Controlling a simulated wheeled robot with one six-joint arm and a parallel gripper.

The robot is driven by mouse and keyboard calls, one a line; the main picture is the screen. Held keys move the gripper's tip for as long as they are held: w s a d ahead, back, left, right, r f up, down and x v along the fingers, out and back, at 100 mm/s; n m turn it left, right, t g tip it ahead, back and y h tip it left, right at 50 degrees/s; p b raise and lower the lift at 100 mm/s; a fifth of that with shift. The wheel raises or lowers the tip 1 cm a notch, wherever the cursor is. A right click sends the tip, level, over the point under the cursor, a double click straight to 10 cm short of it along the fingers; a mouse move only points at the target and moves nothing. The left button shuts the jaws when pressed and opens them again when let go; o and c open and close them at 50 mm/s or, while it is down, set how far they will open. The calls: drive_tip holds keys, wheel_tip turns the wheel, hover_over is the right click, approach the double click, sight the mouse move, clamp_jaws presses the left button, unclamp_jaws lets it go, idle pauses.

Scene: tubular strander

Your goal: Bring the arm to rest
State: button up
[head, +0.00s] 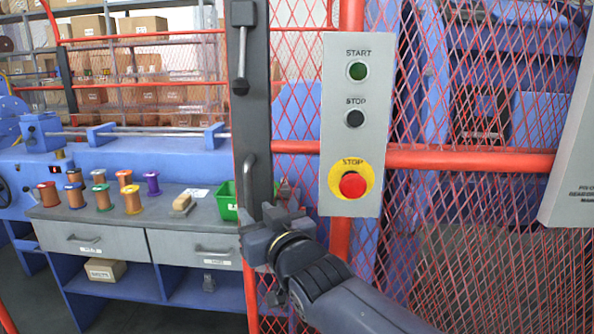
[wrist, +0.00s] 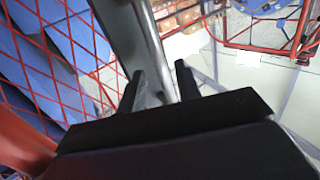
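My gripper (head: 266,210) is raised in front of the dark upright post at the mesh guard, left of and below the button panel. In the wrist view its two fingers (wrist: 160,80) stand apart, with a grey bar handle (wrist: 150,42) showing between and beyond them. The same handle (head: 249,168) runs upright on the dark post (head: 253,105) in the head view, its lower end close to or behind my gripper. I cannot tell whether the fingers touch it. My arm reaches in from the bottom right.
The button panel (head: 334,120) with a red stop button (head: 353,185) is close by on the right. Red mesh guarding (head: 450,215) fills the right side. A workbench (head: 135,210) with several spools and a green bin (head: 228,202) lies left. A latch lever (head: 240,65) hangs above.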

sight(251, 207)
drive_tip(key=shift+x, duration=2.3)
drive_tip(key=shift+a, duration=0.1)
